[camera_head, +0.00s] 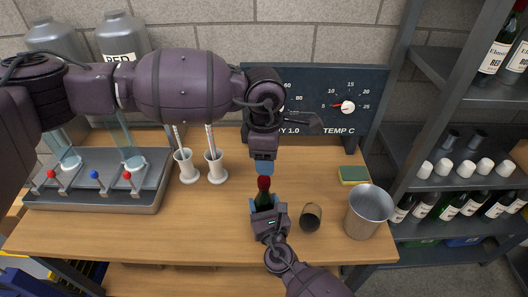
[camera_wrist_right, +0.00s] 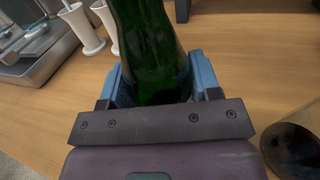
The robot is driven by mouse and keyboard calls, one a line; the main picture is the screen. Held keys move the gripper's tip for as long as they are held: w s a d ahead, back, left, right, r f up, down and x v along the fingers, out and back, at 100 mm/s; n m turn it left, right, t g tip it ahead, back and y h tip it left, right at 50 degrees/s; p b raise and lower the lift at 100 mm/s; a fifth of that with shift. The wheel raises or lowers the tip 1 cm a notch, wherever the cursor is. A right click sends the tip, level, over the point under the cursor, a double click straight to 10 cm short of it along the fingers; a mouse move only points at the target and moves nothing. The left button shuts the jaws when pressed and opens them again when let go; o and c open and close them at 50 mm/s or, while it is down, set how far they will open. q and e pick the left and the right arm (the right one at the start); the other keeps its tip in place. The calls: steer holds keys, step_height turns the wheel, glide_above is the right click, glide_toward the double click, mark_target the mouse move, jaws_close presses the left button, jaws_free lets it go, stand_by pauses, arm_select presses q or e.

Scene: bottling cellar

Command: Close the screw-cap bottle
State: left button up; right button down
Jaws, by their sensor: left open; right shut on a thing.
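A dark green bottle (camera_head: 263,198) stands upright near the middle of the bench, with a red cap (camera_head: 264,183) at the top of its neck. My right gripper (camera_head: 265,205) is shut around the bottle from the front. In the right wrist view the green glass (camera_wrist_right: 150,50) sits between the blue pads of this gripper (camera_wrist_right: 152,85); the bottle's top is out of that view. My left gripper (camera_head: 264,168) points down just above the red cap, open. Whether its fingertips touch the cap, and how tightly the cap sits, I cannot tell.
A dark cup (camera_head: 311,217), a metal bucket (camera_head: 368,215) and a sponge (camera_head: 353,175) are to the right. Two white holders (camera_head: 188,168) and a filling tray with levers (camera_head: 95,200) are to the left. A gauge panel (camera_head: 325,100) stands behind; bottle shelves (camera_head: 440,150) flank the right.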

mark_target(264, 179)
arm_select(q)
steer(key=n, duration=0.7)
steer(key=shift+r, duration=0.25)
steer(key=n, duration=0.5)
steer(key=shift+w+a+r+n, duration=0.1)
steer(key=shift+n, duration=0.3)
steer(key=n, duration=0.5)
steer(key=shift+a, duration=0.15)
steer(key=n, duration=0.6)
steer(key=shift+y, duration=0.3)
steer(key=shift+f, duration=4)
steer(key=shift+c, duration=0.5)
